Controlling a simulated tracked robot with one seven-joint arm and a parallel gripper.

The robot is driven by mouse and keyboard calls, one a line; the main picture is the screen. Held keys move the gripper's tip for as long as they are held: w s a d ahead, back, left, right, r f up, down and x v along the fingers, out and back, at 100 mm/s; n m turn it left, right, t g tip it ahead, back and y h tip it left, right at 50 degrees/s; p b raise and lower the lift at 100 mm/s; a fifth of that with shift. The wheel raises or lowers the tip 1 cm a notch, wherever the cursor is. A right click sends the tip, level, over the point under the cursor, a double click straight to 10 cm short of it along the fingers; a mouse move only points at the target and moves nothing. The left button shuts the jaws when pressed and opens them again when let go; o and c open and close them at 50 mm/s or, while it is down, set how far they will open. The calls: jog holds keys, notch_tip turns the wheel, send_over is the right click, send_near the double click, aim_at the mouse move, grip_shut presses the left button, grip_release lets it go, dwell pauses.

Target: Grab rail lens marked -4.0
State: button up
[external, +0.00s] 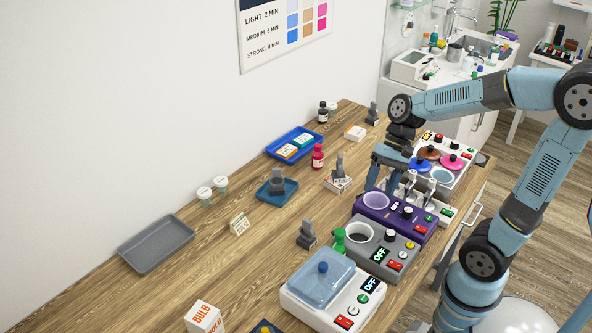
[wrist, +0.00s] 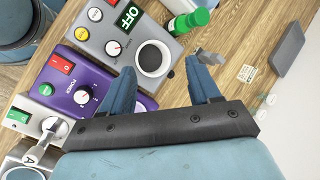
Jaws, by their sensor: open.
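My gripper (external: 383,174) is open and empty above the back edge of the purple device. In the wrist view its two blue fingers (wrist: 163,84) are spread apart over the counter, with nothing between them. I can make out no lens marked -4.0; no such marking is readable in either view. Small dark grey upright pieces stand on the counter: one near the grey device (external: 307,235), one in a blue tray (external: 276,181), one on a small white box (external: 339,166) and one at the back (external: 372,113). Whether any is a rail lens I cannot tell.
A blue-lidded white device (external: 333,312) stands in front. A green bottle (external: 339,240) is close by. An empty grey tray (external: 155,243) lies left.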

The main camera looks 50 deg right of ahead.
jog(key=w+a+f+m+g+y, duration=0.1)
jog(key=w+a+f+m+y, duration=0.1)
jog(key=w+f+m+y, duration=0.4)
jog(key=m+t+y, duration=0.1)
jog(key=m, duration=0.3)
send_near(308, 220)
jog(key=x, duration=0.7)
jog(key=shift+s+d+f, duration=0.1)
jog(key=shift+s+f, duration=0.1)
jog(key=shift+f, duration=0.2)
jog(key=shift+w+x, duration=0.15)
jog(key=shift+x, duration=1.1)
jog(key=shift+w+x, duration=0.15)
jog(key=shift+x, duration=1.15)
jog(key=shift+r, duration=0.15)
jog(key=c, duration=1.1)
